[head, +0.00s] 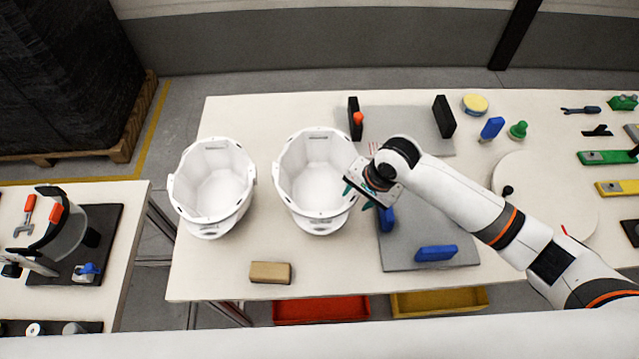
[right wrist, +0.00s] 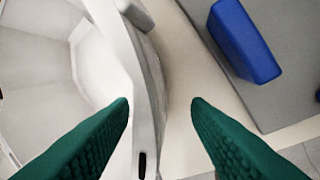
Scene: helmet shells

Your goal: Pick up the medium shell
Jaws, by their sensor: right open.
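Two white open helmet shells stand on the table, a left shell (head: 211,185) and a right shell (head: 312,180). They look close in size, so I cannot tell from size which is the medium one. My right gripper (head: 359,196) is at the right rim of the right shell. In the right wrist view its green fingers (right wrist: 160,102) are open and apart, with the shell's rim (right wrist: 146,85) between their tips, nearer the left finger. Nothing is gripped. I cannot tell how far the tips are above the rim. My left gripper is not in view.
A grey mat (head: 408,240) with upright blue blocks lies right of the right shell; one blue block (right wrist: 243,40) is close to my right finger. A tan block (head: 270,272) lies in front. A white round plate (head: 545,190) is under my right arm.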

